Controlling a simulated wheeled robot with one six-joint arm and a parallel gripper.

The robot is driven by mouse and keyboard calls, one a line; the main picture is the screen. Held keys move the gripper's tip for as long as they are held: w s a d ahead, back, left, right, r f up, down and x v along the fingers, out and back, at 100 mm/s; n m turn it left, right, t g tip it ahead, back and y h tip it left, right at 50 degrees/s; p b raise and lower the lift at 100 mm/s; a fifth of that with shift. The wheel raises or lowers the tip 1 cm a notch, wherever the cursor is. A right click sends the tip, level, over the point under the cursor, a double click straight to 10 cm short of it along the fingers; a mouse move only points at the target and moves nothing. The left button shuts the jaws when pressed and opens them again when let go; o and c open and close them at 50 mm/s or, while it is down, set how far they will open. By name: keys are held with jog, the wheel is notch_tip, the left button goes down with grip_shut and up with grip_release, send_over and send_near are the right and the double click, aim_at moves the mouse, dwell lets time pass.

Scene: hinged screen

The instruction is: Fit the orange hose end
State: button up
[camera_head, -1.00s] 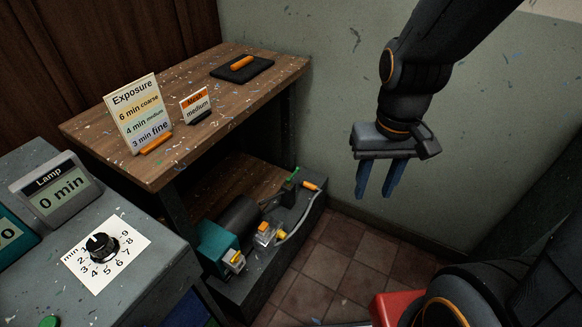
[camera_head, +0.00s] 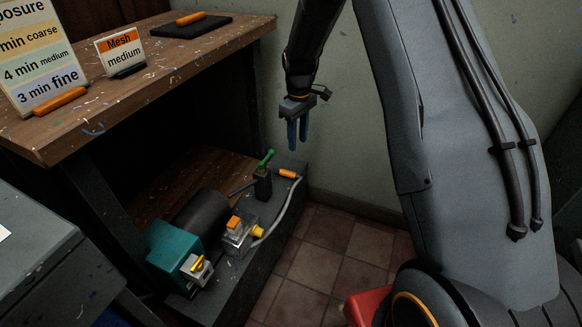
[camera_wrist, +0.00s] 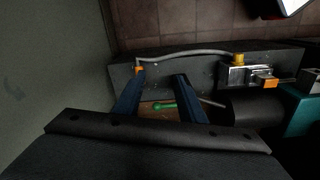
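The orange hose end (camera_head: 288,174) lies at the far right end of a dark low bench, at the tip of a grey hose (camera_head: 290,212). The hose runs to a yellow fitting (camera_head: 258,231) on a clear-and-grey block. A green-handled valve (camera_head: 264,164) stands just left of the hose end. My gripper (camera_head: 298,146) is open and empty, pointing down above that end of the bench, apart from the hose. In the wrist view the orange hose end (camera_wrist: 138,69) shows beside the left fingertip, and the green handle (camera_wrist: 163,106) shows between the fingers.
The low bench (camera_head: 240,285) also bears a teal pump with a dark cylinder (camera_head: 203,222). A wooden table (camera_head: 160,75) overhangs at left, with signs and a black mat (camera_head: 192,27). The wall is close behind; tiled floor (camera_head: 335,250) is open at right.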

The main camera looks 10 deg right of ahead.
aim_at(292, 173)
jog(key=w+f+n+b, duration=0.1)
jog(key=w+f+b, duration=0.1)
jog(key=f, duration=0.3)
jog(key=w+f+n+b, duration=0.1)
jog(key=w+f+b, duration=0.1)
jog(key=w+f, duration=0.2)
jog(key=w+f+b, duration=0.2)
jog(key=w+f, duration=0.1)
jog(key=f, duration=0.3)
jog(key=shift+w+d+f+n, duration=0.1)
jog(key=shift+w+f+n, duration=0.25)
jog(key=shift+f+n, duration=0.05)
notch_tip(292, 173, down, 8)
jog(key=b, duration=0.4)
jog(key=shift+r, duration=0.2)
jog(key=shift+f, duration=0.15)
jog(key=shift+c, duration=0.6)
grip_shut()
jog(key=shift+r+p, duration=1.3)
jog(key=shift+r, duration=1.35)
